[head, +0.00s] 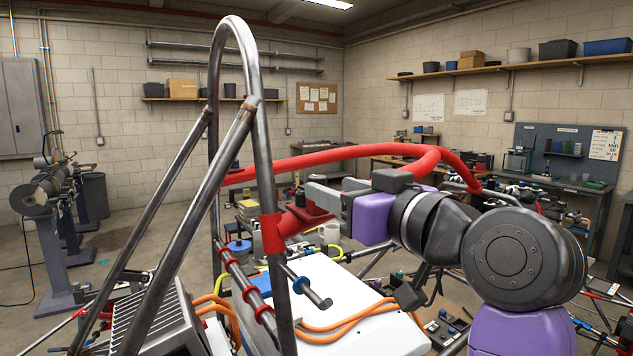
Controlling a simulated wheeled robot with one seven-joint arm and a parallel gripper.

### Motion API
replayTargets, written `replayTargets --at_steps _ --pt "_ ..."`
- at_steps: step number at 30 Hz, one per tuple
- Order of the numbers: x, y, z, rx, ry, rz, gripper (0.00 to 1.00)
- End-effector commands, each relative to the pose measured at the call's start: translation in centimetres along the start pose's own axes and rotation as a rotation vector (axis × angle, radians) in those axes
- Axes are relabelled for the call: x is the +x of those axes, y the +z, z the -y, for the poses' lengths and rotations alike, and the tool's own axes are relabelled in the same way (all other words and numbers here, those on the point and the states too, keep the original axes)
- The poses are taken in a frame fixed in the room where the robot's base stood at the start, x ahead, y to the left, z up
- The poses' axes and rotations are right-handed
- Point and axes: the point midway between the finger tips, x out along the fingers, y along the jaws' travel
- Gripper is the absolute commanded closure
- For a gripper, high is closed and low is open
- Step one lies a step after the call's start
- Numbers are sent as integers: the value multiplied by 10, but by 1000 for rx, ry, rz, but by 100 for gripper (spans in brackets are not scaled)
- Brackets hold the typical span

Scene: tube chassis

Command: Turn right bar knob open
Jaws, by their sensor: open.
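A steel tube frame (263,130) with a tall hoop stands at centre left. A red clamp (271,234) sits on its right upright, and a red stub points from it toward my gripper. My gripper (318,203) is open, its grey fingers pointing left at a red block-like part (305,214) beside the clamp. The fingers overlap this part in the picture; I cannot tell whether they touch it. Lower down, a dark rod with a knob-like end (318,300) and a blue collar sticks out rightward from the upright. Which part is the right bar knob is not clear.
A red bent tube (335,158) runs behind and above my gripper. A white box (345,290) with orange cables (340,325) lies below. A finned grey unit (160,318) is at lower left. Workbenches stand at the back right; open floor shows at left.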

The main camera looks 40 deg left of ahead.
Motion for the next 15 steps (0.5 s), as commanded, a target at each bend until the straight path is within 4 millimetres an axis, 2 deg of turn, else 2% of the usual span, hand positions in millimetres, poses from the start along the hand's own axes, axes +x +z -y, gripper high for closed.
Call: replayTargets --at_steps 3,9,15 --pt "20 -3 1 1 -2 2 51" --pt "47 -2 0 2 0 0 51" --pt "60 0 0 1 2 0 51"
